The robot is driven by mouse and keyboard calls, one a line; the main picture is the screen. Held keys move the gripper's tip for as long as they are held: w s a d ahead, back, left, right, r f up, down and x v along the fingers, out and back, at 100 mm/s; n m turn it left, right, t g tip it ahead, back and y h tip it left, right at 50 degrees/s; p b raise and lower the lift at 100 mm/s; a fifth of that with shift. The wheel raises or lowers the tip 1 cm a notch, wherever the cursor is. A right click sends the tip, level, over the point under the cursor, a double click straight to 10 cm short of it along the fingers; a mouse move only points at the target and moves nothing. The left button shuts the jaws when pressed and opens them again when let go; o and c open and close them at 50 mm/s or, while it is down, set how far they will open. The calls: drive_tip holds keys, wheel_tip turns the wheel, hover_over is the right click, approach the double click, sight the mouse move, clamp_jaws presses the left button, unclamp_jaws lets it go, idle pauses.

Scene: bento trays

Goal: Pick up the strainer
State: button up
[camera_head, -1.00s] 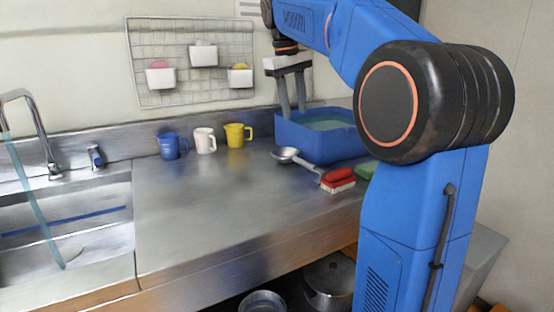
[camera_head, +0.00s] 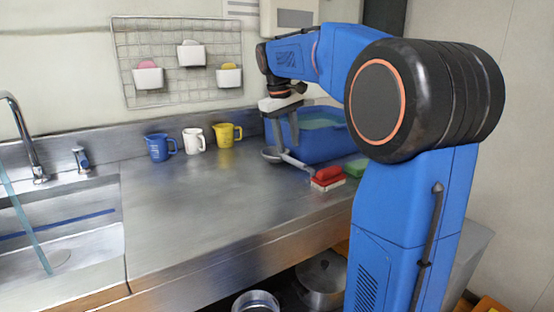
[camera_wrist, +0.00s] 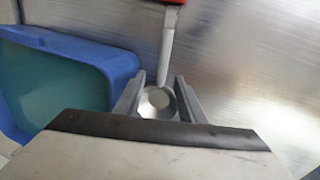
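The strainer lies on the steel counter in front of the blue basin, its round metal bowl (camera_head: 271,154) at the left and its handle reaching right toward a red brush. In the wrist view its handle (camera_wrist: 167,50) runs up and away, with the bowl between my fingers. My gripper (camera_head: 284,145) points down over the bowl end, low near the counter. In the wrist view my gripper (camera_wrist: 160,78) is open, one finger on each side of the bowl. I cannot tell whether either finger touches it. The fingers partly hide the bowl's edges.
The blue basin (camera_head: 322,150) of water stands close behind my gripper. A red brush (camera_head: 327,174) and green sponge (camera_head: 357,168) lie to the right. Blue (camera_head: 158,148), white (camera_head: 193,141) and yellow (camera_head: 226,135) mugs stand at the back. The counter's middle is clear.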

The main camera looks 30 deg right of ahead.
sight(288, 157)
drive_tip(key=shift+w+d+f, duration=0.15)
drive_tip(key=shift+f, duration=1.2)
drive_tip(key=shift+w+d+f, duration=0.1)
drive_tip(key=shift+d+f, duration=0.05)
drive_tip(key=shift+f, duration=1.15)
clamp_jaws()
